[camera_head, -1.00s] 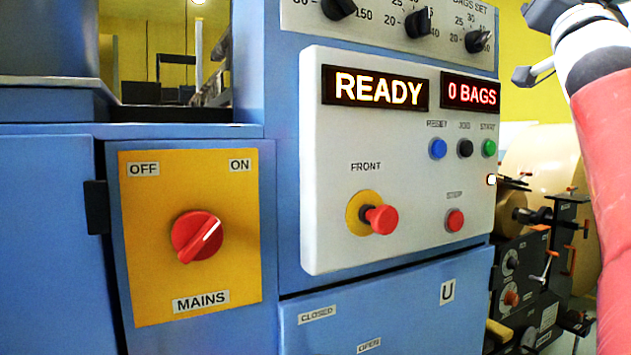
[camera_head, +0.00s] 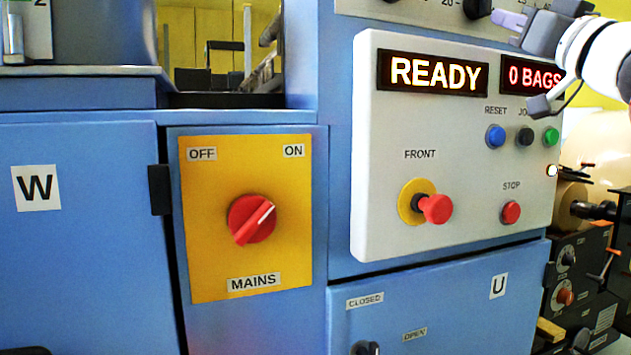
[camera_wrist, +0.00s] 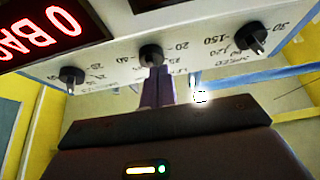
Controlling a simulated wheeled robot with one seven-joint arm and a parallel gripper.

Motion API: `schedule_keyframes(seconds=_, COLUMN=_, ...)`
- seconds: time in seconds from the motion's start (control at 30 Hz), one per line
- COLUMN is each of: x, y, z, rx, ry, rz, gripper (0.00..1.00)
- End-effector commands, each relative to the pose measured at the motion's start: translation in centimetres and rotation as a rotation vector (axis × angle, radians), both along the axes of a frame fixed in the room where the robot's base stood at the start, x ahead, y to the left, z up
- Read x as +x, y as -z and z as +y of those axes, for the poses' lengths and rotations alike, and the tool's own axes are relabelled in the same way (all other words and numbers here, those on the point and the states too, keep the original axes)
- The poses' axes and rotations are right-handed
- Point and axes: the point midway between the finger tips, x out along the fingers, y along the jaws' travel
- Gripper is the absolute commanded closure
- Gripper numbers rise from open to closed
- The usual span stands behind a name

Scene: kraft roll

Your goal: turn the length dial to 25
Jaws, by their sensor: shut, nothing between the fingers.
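The length dial is the middle black knob (camera_wrist: 151,53) of a row of three in the wrist view, where the panel appears upside down. Numbers and part of its label show around it, but I cannot read its setting. In the head view the knob (camera_head: 478,7) is cut by the top edge. My gripper (camera_wrist: 158,82) is shut and empty, its purple fingers pointing at this knob with the tips at its edge. I cannot tell whether they touch. In the head view my gripper (camera_head: 509,19) is at the upper right, just right of the knob.
The speed dial (camera_wrist: 250,39) and the bags dial (camera_wrist: 71,76) flank it in the wrist view. Below are the READY display (camera_head: 432,73), small buttons, a red FRONT knob (camera_head: 436,208), a STOP button (camera_head: 511,212) and the red MAINS switch (camera_head: 252,220).

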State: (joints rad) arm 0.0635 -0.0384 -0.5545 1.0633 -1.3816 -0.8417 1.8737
Motion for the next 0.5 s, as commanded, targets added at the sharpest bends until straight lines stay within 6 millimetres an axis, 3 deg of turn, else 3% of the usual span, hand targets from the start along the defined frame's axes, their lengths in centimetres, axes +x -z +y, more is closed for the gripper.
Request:
schedule_keyframes(seconds=0.2, x=2.4, y=-0.2, z=0.9, rx=0.002, ry=-0.002, rz=0.000, gripper=1.00)
schedule_keyframes(seconds=0.5, x=3.4, y=0.0, z=1.2, rx=0.002, ry=0.000, rz=-0.002, gripper=1.00)
